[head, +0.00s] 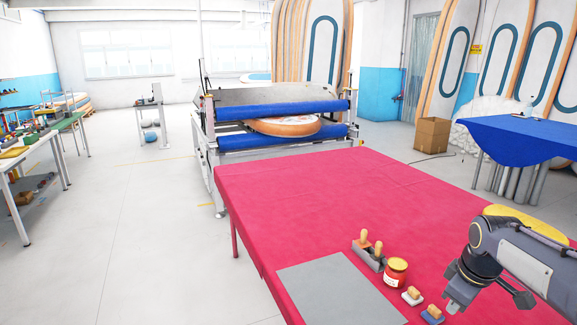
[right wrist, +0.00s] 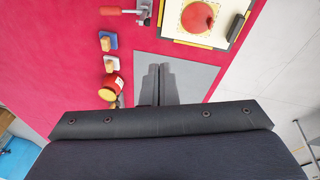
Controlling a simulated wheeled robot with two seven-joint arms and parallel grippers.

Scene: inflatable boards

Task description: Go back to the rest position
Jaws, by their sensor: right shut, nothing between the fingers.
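My right gripper (head: 452,306) comes in from the lower right of the head view, above the red-covered table (head: 310,185). Its fingers are shut together with nothing between them; the right wrist view shows the closed fingertips (right wrist: 158,70) against the grey sheet (right wrist: 200,75). The gripper appears raised clear of the table and touches nothing. My left gripper is not in view.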

